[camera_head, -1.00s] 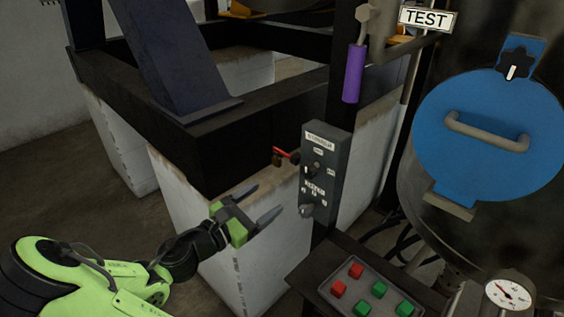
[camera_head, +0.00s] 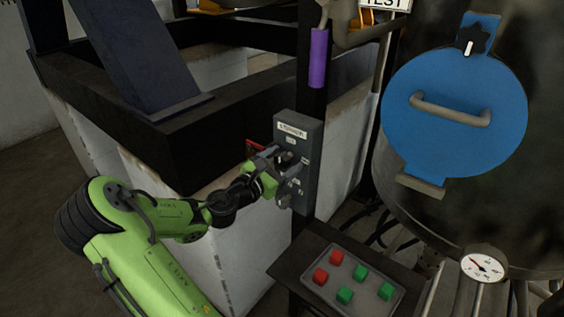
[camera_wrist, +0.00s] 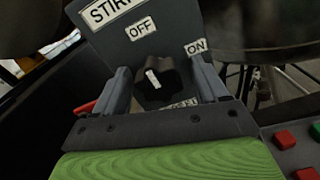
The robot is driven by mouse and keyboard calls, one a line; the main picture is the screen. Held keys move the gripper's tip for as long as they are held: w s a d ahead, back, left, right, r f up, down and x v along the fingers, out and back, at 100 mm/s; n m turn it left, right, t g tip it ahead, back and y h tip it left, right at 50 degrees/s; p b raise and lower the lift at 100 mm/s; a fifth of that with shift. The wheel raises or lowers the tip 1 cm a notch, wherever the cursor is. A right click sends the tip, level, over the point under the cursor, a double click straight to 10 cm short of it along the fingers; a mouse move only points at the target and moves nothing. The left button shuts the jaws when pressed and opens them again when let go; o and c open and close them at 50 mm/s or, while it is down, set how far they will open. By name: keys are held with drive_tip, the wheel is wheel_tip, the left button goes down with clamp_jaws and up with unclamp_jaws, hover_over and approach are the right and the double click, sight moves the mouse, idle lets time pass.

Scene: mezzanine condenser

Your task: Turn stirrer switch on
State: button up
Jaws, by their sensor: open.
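The grey stirrer switch box (camera_head: 312,150) is mounted on a dark post, with its label at the top. In the wrist view the box (camera_wrist: 165,40) shows an OFF label and, to its right, an ON label. The black stirrer switch knob (camera_wrist: 154,84) has a white mark that points up, tilted slightly left, toward OFF. My gripper (camera_head: 282,162) is open at the box front. In the wrist view its two fingers (camera_wrist: 163,92) stand on either side of the knob, with gaps visible. Contact cannot be told.
A panel with red and green buttons (camera_head: 350,282) sits below right of the box. A red-handled item (camera_head: 254,147) is just left of it. A purple handle (camera_head: 318,58) hangs above. A blue hatch (camera_head: 455,115) and a gauge (camera_head: 484,265) are to the right.

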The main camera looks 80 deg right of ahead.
drive_tip(key=shift+c, duration=0.5)
drive_tip(key=c, duration=0.9)
